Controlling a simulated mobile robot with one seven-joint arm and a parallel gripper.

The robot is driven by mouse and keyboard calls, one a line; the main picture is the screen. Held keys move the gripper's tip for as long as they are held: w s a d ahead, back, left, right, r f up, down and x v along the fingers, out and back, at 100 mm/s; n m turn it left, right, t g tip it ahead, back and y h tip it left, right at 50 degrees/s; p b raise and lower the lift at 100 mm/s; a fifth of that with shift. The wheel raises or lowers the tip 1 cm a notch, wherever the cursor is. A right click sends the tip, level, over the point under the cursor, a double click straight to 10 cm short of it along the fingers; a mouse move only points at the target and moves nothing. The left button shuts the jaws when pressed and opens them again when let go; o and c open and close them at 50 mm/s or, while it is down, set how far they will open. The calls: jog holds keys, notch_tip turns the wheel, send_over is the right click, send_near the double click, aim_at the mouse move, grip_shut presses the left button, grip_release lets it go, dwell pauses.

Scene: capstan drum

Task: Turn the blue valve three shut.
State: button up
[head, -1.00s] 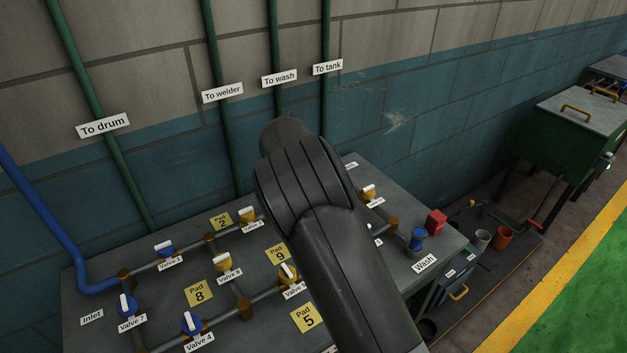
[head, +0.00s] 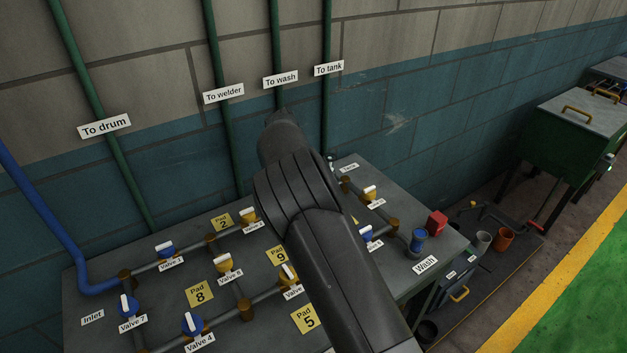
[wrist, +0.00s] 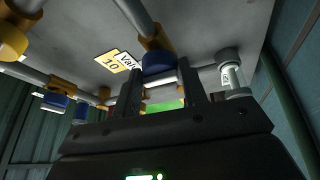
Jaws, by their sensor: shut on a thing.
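In the wrist view a blue valve (wrist: 160,62) with an orange body sits on its pipe straight ahead of my gripper (wrist: 162,88). The two dark fingers stand on either side of its white handle and are shut on it. The label beside it is partly hidden, so I cannot read a valve number; a yellow pad marked 10 (wrist: 113,63) lies next to it. In the head view my arm hides this valve and the gripper.
The grey bench (head: 240,335) carries other valves, including blue Valve 7 (head: 129,306), blue Valve 4 (head: 192,324) and a blue valve (head: 366,234) right of my arm. A red block (head: 437,222) stands near the right edge. Green pipes run up the wall behind.

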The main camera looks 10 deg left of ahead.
jog(key=shift+a, duration=0.2)
jog(key=o, duration=0.9)
jog(key=shift+d, duration=0.15)
jog(key=shift+o, duration=0.2)
jog(key=v, duration=1.1)
